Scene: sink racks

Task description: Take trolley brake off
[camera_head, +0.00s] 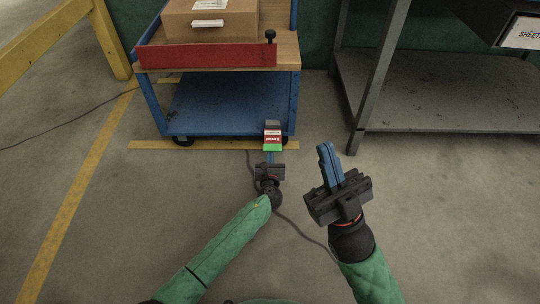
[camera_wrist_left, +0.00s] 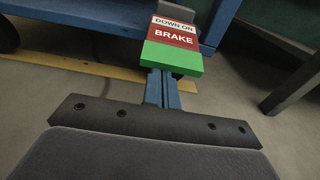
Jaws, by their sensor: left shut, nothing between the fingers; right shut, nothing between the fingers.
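The trolley (camera_head: 222,104) is blue with a wooden top and stands at the upper middle of the head view. Its brake pedal (camera_head: 272,138), red and green with the word BRAKE, sticks out low at the front right corner. In the left wrist view the pedal (camera_wrist_left: 174,42) reads "DOWN ON BRAKE". My left gripper (camera_head: 269,158) is shut and empty, with its blue fingertips at the pedal's near green edge; the pedal partly hides the tips, so contact is unclear. My right gripper (camera_head: 326,150) is shut and empty, raised to the right of the pedal.
A cardboard box (camera_head: 210,22) sits on the trolley top behind a red front board (camera_head: 207,56). A grey metal rack (camera_head: 440,92) stands at the right. A yellow barrier (camera_head: 108,38) is at the left. A dark cable (camera_head: 296,229) lies on the floor.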

